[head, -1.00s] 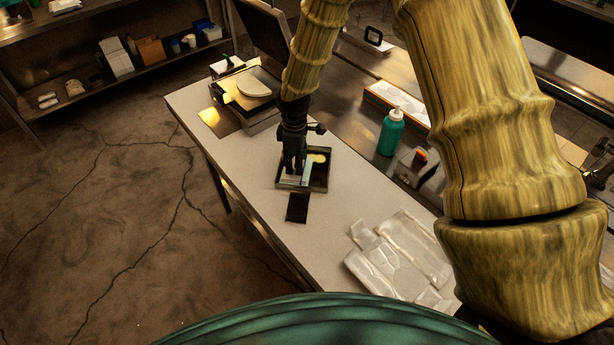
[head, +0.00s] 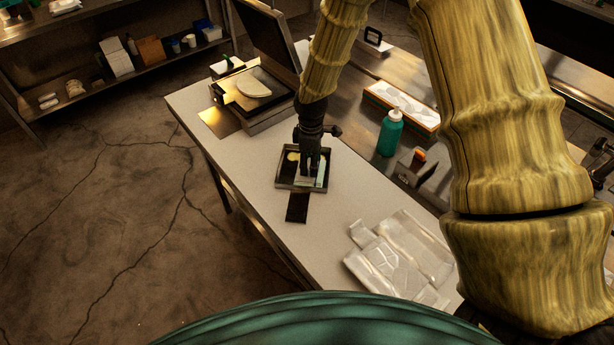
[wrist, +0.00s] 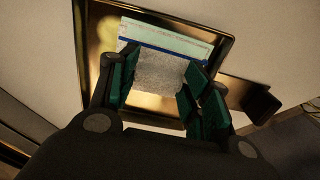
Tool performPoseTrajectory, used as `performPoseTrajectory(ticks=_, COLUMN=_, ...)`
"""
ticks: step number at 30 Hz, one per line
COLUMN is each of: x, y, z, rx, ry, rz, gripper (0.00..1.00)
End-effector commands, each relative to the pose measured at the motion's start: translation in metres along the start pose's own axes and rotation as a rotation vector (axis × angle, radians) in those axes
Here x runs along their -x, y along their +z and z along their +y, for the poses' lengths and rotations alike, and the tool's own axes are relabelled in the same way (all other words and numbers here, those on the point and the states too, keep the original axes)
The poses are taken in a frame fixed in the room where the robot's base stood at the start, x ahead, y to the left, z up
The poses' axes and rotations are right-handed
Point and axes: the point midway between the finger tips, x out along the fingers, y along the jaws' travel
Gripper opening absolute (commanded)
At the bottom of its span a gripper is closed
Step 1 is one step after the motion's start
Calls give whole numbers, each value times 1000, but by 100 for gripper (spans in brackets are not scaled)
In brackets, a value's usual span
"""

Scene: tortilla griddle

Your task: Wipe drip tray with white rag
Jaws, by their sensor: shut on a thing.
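The drip tray (head: 288,186) is a shallow dark metal tray on the light counter, its flat black handle (head: 297,208) pointing to the front. In the wrist view its inside is shiny and gold-brown, with the rim (wrist: 226,42) at the right. My gripper (head: 309,176) points down inside the tray and is shut on the white rag (head: 320,174). In the wrist view the rag (wrist: 165,70) spans between the green-padded fingers, pale with a blue stripe, and lies over the tray floor. A yellowish spot (head: 292,157) shows in the tray left of my gripper. The fingers partly hide the rag.
A griddle press (head: 255,92) holding a pale tortilla stands behind on the left. A green bottle (head: 390,135) and an orange-capped item (head: 418,159) stand to the right. Clear plastic packaging (head: 400,258) lies at the front right. The counter (head: 245,170) left of the tray is clear.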

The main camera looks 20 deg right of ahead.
Motion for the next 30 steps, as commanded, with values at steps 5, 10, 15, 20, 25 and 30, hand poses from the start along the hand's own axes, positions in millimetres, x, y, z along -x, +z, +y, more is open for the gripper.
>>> performPoseTrajectory(ticks=5, x=-3, y=-2, z=-1, rx=0, ry=-4, rz=-1, gripper=22)
performPoseTrajectory(ticks=10, x=-3, y=-6, z=1, rx=2, ry=-4, rz=1, gripper=22)
performPoseTrajectory(ticks=15, x=-3, y=-4, z=2, rx=1, ry=-3, rz=1, gripper=22)
performPoseTrajectory(ticks=20, x=-3, y=-8, z=5, rx=1, ry=-3, rz=1, gripper=22)
performPoseTrajectory(ticks=25, x=-3, y=-7, z=6, rx=1, ry=-2, rz=1, gripper=22)
performPoseTrajectory(ticks=30, x=-3, y=-7, z=6, rx=0, ry=-2, rz=0, gripper=22)
